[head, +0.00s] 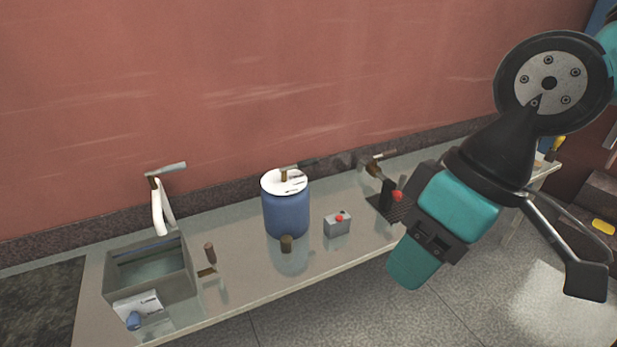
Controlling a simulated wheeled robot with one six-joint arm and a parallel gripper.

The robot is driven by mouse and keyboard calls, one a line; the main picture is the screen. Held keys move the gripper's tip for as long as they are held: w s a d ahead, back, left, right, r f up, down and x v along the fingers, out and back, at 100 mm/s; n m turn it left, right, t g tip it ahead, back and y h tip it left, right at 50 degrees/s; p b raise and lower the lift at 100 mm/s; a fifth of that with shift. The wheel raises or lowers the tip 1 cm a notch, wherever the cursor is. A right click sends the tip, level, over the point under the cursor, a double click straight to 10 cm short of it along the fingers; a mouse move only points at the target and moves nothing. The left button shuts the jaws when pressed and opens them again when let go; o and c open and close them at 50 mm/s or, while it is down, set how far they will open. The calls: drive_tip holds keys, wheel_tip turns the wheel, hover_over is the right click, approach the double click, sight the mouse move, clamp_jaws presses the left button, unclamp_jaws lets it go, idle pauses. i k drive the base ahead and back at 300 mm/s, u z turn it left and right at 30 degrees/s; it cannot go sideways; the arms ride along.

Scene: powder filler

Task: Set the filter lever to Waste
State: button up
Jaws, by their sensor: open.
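A blue drum (287,212) stands upright on the long grey bench (240,278), in the middle of the head view. Its white lid (272,186) has dark markings, too small to read. A small brown lever (284,174) sits on top of the lid. I cannot tell for sure that this is the filter lever, or which mark it points at. My gripper (500,268) is open at the right, in front of the bench and well apart from the drum. One dark finger shows; the other is hidden or unclear behind the teal housing.
A grey basin (172,285) with a white curved spout (159,208) stands at the left. A red wall (200,90) rises behind.

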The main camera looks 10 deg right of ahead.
sight(310, 162)
drive_tip(key=u, duration=0.4)
drive_tip(key=i, duration=1.25)
drive_tip(key=z, duration=0.45)
